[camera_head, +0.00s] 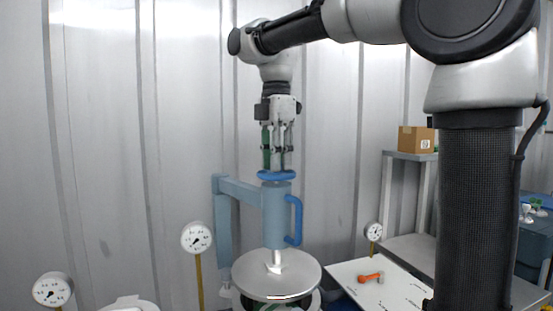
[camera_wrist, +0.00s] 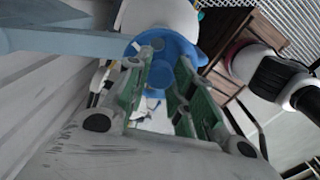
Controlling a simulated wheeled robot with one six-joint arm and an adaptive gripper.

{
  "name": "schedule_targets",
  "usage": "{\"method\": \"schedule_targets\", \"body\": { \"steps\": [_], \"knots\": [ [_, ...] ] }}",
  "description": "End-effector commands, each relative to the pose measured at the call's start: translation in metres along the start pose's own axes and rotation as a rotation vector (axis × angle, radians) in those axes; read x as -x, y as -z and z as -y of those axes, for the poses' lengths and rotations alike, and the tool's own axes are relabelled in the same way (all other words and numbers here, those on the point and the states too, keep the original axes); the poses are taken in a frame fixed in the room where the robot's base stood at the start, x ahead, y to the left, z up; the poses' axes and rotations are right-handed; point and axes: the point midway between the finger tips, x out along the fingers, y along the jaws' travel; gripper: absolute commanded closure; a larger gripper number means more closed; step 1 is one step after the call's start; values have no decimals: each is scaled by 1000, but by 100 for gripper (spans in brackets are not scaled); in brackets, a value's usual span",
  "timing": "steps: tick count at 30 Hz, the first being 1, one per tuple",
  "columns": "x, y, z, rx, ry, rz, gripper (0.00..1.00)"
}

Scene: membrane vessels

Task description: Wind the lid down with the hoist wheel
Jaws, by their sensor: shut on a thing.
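The blue hoist wheel (camera_head: 276,175) lies flat on top of the blue hoist body (camera_head: 275,215). The body has a blue loop handle on its right side and hangs on a blue arm from a post. My gripper (camera_head: 276,166) points straight down onto the wheel from above and is shut on it. In the wrist view the green-padded fingers (camera_wrist: 168,85) reach the blue wheel (camera_wrist: 178,52), and part of the rim is hidden behind them. The round grey lid (camera_head: 277,277) hangs from the short rod below the hoist body, level, over the vessel. Whether it touches the vessel rim I cannot tell.
Gauges on yellow stems stand at the left (camera_head: 53,290), the middle (camera_head: 198,238) and the right (camera_head: 375,231). An orange tool (camera_head: 370,277) lies on a white board (camera_head: 400,296). A cardboard box (camera_head: 416,139) sits on a grey shelf. The corrugated wall is close behind.

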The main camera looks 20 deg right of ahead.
Motion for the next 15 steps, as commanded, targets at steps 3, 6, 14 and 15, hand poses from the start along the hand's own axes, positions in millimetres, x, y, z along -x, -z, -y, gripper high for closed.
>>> {"method": "schedule_targets", "body": {
  "steps": [3,6,14,15],
  "knots": [
    [0,0,0,-109,-1,0,100],
    [0,0,0,-204,-2,0,100],
    [0,0,0,-451,-1,0,100],
    [0,0,0,-489,-1,0,100]
  ]
}}
